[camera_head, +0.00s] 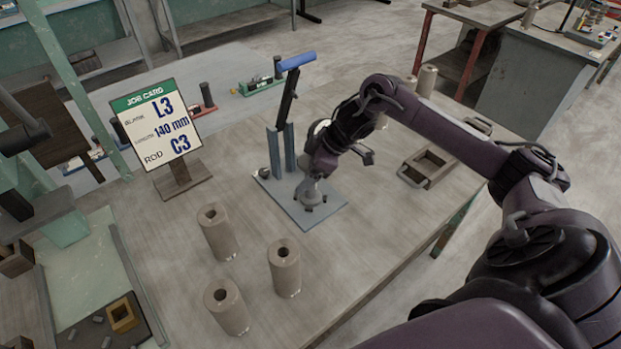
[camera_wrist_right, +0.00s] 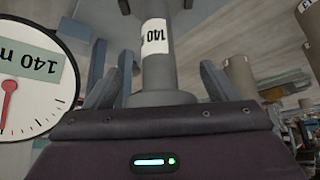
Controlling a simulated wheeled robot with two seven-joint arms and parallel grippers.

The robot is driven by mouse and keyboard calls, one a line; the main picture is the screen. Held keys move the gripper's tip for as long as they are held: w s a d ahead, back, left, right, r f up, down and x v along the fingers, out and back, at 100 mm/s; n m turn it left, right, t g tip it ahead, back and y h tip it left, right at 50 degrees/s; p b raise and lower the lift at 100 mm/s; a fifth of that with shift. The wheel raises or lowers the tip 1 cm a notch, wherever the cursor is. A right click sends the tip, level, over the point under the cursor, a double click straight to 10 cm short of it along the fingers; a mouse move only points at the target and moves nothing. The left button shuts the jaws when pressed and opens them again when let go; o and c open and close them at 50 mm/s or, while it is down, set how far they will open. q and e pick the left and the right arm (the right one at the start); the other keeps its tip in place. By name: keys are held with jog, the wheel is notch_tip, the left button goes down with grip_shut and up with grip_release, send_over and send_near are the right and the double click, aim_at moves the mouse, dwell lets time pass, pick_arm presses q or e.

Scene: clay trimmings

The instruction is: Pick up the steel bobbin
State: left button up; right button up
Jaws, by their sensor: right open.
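My right gripper (camera_head: 312,184) reaches down over the grey-blue base plate (camera_head: 330,212) of a press-like stand (camera_head: 282,150) with a blue handle. In the right wrist view its jaws (camera_wrist_right: 160,88) are apart. A grey steel piece with a wide flange and a white 140 label, seemingly the steel bobbin (camera_wrist_right: 160,72), stands between the two fingers. I cannot tell whether either finger touches it. In the head view, a grey rounded part shows under the gripper, mostly hidden by it. My left gripper is not in view.
Three hollow clay cylinders (camera_head: 218,236) stand in front of the plate. A job card (camera_head: 155,120) reading L3, 140 mm, C3 is at the left. A dial (camera_wrist_right: 30,85) is close beside the jaws. The front right of the table is clear.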

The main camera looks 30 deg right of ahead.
jog(key=shift+r, duration=0.1)
jog(key=c, duration=1.4)
